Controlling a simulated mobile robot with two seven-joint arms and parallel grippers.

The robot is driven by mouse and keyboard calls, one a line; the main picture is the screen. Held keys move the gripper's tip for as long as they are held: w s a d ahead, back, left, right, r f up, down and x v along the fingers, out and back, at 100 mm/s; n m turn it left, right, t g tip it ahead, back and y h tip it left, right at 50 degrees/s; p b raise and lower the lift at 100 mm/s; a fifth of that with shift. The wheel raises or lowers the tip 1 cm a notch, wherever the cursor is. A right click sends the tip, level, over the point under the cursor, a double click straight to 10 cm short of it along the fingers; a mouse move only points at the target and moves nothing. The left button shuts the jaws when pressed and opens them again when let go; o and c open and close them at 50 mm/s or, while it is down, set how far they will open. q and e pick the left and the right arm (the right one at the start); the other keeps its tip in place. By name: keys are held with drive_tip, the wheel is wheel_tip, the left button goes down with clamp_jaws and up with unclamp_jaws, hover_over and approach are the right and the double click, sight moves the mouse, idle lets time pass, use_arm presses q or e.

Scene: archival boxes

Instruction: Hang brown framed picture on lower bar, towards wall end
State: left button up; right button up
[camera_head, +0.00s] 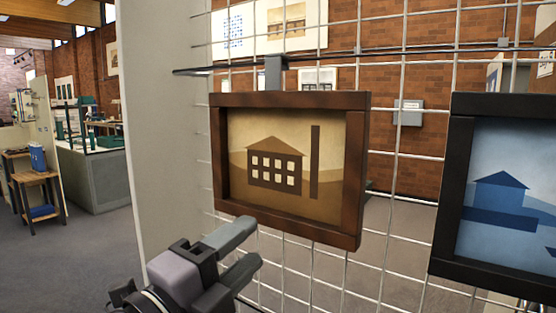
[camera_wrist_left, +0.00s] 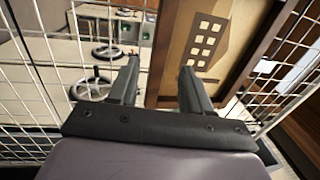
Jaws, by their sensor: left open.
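The brown framed picture (camera_head: 289,239), showing a factory and chimney, hangs against the wire grid from a grey hook (camera_head: 273,72) on a dark bar (camera_head: 330,56). It hangs towards the bar's left end and looks slightly tilted. My left gripper (camera_head: 248,246) is open and empty just below the picture's lower left edge in the head view. I cannot tell whether a finger touches the frame. My right gripper is not in view.
A black framed blue picture (camera_head: 453,190) hangs at the right. The wire grid (camera_head: 395,200) stands right behind both pictures. A pale wall panel (camera_head: 165,140) borders the grid at the left. Open floor (camera_head: 75,245) lies further left, with a wooden stand (camera_head: 35,180).

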sight(273, 223)
use_arm(q)
drive_tip(key=shift+x, duration=2.85)
clamp_jaws()
drive_tip(key=shift+r+p, duration=1.7)
drive_tip(key=shift+p, duration=0.05)
drive_tip(key=r+p+v, duration=0.1)
drive_tip(key=v, duration=0.8)
drive_tip(key=shift+r, duration=0.15)
drive_tip(key=shift+s, duration=0.1)
